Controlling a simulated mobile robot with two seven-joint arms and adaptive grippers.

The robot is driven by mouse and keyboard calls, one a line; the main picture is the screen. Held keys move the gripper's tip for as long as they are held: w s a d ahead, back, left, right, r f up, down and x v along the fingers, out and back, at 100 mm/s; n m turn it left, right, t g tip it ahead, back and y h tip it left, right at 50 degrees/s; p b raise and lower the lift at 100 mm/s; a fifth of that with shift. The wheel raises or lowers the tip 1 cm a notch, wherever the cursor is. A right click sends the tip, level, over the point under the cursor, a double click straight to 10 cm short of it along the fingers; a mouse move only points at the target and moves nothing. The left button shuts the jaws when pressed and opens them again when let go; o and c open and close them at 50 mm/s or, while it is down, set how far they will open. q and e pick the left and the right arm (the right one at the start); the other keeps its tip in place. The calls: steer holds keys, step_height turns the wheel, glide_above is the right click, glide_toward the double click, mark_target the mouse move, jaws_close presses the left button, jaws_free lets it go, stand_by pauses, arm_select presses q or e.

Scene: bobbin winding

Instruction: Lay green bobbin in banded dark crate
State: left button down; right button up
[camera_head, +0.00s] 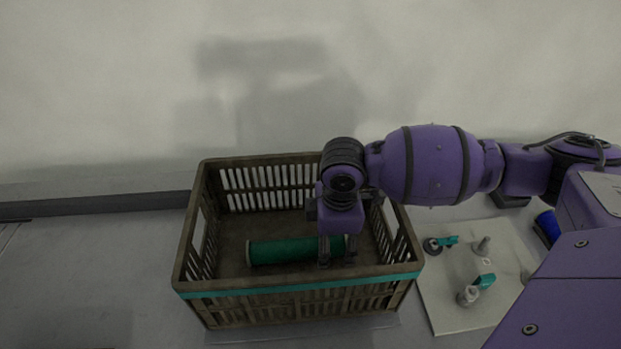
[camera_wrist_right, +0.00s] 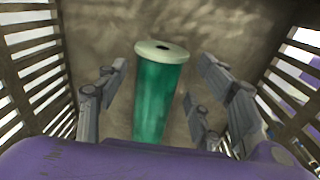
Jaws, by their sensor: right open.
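The green bobbin (camera_head: 285,251) lies on its side on the floor of the dark crate, with its length running left to right in the head view. The banded dark crate (camera_head: 300,283) is slatted and has a teal band along its front rim. My right gripper (camera_head: 337,262) is inside the crate at the bobbin's right part. In the right wrist view, the bobbin (camera_wrist_right: 160,95) with its pale end flange lies between the spread fingers (camera_wrist_right: 153,100), with gaps on both sides. The right gripper is open. My left gripper is not in view.
A pale board (camera_head: 445,310) with several small grey and teal parts lies to the right of the crate. A blue object (camera_head: 547,226) is partly hidden behind my right arm. The surface left of the crate is clear. A pale wall stands behind.

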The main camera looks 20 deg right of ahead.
steer(key=shift+r, duration=0.15)
step_height(320, 180, up, 12)
steer(key=p, duration=0.1)
steer(key=shift+s, duration=0.4)
steer(key=shift+a, duration=0.1)
steer(key=shift+a, duration=0.1)
